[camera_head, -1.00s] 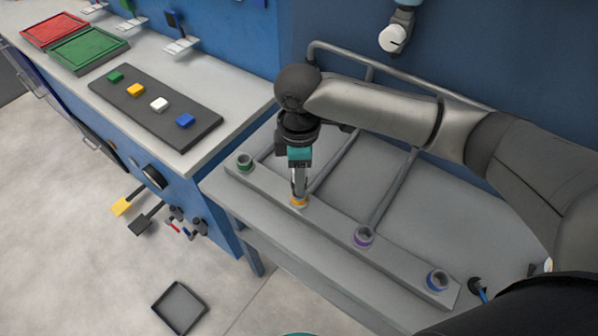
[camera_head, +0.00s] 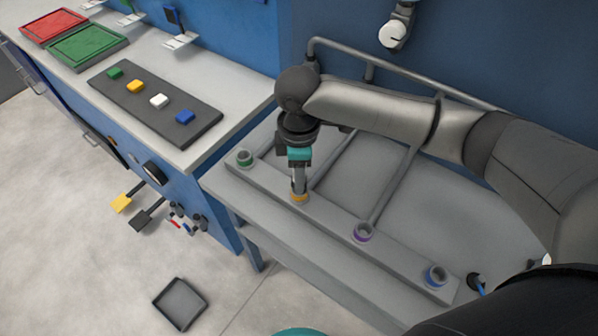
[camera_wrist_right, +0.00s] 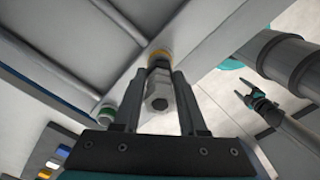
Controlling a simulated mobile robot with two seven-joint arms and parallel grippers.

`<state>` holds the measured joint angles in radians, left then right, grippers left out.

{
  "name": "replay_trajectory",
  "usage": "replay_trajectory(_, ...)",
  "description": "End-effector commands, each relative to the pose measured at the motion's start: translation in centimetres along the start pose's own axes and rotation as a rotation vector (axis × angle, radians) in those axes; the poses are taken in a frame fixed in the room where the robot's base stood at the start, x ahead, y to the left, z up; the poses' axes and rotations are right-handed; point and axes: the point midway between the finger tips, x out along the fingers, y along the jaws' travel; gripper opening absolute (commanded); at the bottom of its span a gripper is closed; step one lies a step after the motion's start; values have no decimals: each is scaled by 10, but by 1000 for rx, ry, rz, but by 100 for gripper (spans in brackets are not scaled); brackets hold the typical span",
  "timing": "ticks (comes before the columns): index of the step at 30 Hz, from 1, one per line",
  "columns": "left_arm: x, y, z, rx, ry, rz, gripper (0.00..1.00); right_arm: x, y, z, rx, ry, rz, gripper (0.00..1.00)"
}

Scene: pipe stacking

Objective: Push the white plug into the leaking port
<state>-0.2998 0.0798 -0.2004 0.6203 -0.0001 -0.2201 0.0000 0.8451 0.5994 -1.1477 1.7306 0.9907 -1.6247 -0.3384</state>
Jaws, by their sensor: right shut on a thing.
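The white plug (camera_wrist_right: 158,92) looks pale grey with a hexagonal head. My right gripper (camera_head: 298,190) is shut on it, with one finger on each side in the right wrist view. The plug's far end is at the port with the orange-yellow ring (camera_head: 299,197); that ring also shows in the wrist view (camera_wrist_right: 160,54). I cannot tell how deep the plug sits. No leak is visible. Other ports on the bar have green (camera_head: 244,158), purple (camera_head: 363,232) and blue (camera_head: 436,275) rings. My left gripper (camera_wrist_right: 246,88) is open and empty in the wrist view.
The port bar (camera_head: 335,222) runs along a grey bench with pipes behind it. A dark panel (camera_head: 205,125) with coloured buttons and red (camera_head: 54,28) and green (camera_head: 88,46) trays are on the left counter. A dark tray (camera_head: 180,303) lies on the floor.

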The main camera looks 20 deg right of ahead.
Motion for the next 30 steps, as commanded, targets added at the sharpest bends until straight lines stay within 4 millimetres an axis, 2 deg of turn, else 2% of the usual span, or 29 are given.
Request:
replay_trajectory(23, 0, 0, 1, 0, -1, 0, 77, 19, -1, 0, -1, -1, -2, 0)
replay_trajectory(29, -1, 0, 1, 0, -1, 0, 77, 18, 0, 0, -1, 0, 0, 0)
replay_trajectory(30, -1, 0, 1, 0, -1, 0, 77, 18, 0, 0, -1, 0, 0, 46)
